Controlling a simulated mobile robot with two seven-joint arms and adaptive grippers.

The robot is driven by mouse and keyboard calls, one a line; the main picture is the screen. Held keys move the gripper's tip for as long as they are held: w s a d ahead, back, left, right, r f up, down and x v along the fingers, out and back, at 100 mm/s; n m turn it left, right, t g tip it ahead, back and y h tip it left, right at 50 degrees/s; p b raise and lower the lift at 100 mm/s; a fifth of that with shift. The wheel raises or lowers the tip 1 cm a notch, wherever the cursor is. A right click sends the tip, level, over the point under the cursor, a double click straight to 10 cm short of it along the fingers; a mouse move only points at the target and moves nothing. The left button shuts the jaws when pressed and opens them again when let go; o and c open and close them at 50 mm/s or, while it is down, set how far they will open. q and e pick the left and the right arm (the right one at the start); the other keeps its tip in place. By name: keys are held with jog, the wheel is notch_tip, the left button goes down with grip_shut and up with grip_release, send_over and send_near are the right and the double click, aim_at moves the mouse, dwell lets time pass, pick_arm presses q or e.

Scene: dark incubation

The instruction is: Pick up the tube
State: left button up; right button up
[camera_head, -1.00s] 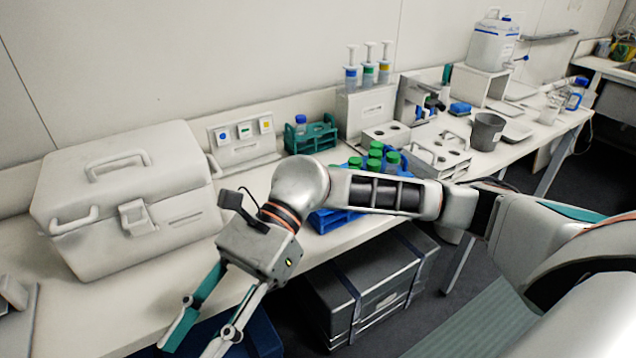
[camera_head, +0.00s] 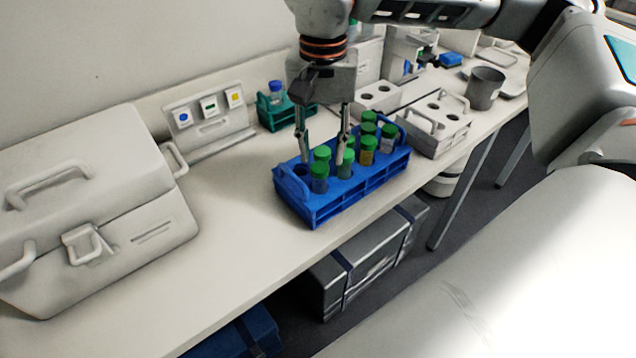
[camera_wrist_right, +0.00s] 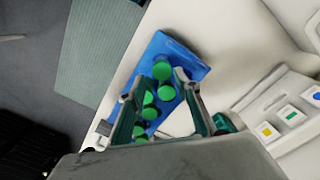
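Several green-capped tubes stand in a blue rack (camera_head: 345,192) on the bench. In the right wrist view the open fingers (camera_wrist_right: 158,100) straddle the row of green caps, with the blue rack (camera_wrist_right: 190,62) below. Whether a finger touches a tube is unclear. My left gripper is not in view.
A large white case (camera_head: 90,200) stands on the left. A teal rack (camera_head: 284,112) with a blue-capped bottle (camera_head: 276,90) and a label stand (camera_head: 210,118) are behind. A white rack (camera_head: 438,128) and a grey cup (camera_head: 486,88) stand right. Bench in front of the case is clear.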

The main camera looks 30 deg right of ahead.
aim_at(320, 166)
jog(key=f, duration=0.6)
jog(key=shift+a+f, duration=0.2)
jog(key=shift+f, duration=0.05)
jog(key=shift+w, duration=0.1)
jog(key=c, duration=0.9)
